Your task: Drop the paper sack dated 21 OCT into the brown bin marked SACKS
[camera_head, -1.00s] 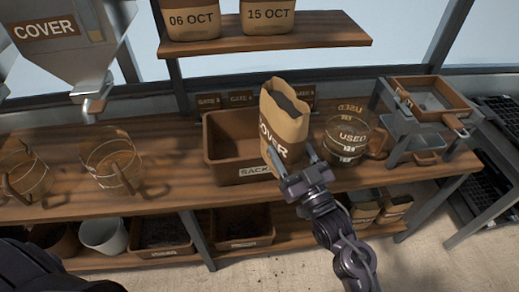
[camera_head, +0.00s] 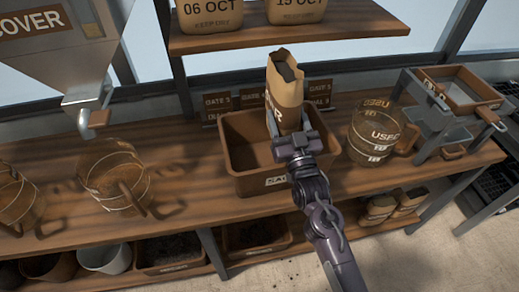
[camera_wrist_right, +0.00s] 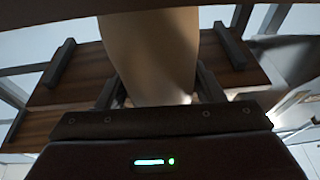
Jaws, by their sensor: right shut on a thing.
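My right gripper (camera_head: 290,130) is shut on an open-topped tan paper sack (camera_head: 286,88) and holds it upright. Part of the word COVER shows on the sack; its date is not visible. The sack also fills the upper middle of the right wrist view (camera_wrist_right: 152,60), between the fingers. The brown bin (camera_head: 238,158) stands on the bench, its front label partly hidden by the gripper with "SA" showing. The sack appears over the bin's right part; I cannot tell its height above it. My left gripper is not in view.
Sacks dated 06 OCT (camera_head: 210,15) and one with a partly cut-off date (camera_head: 296,10) stand on the upper shelf (camera_head: 350,27). A clear jug marked USED (camera_head: 372,138) stands right of the bin. Another jug (camera_head: 115,180) and a hopper (camera_head: 60,50) are left.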

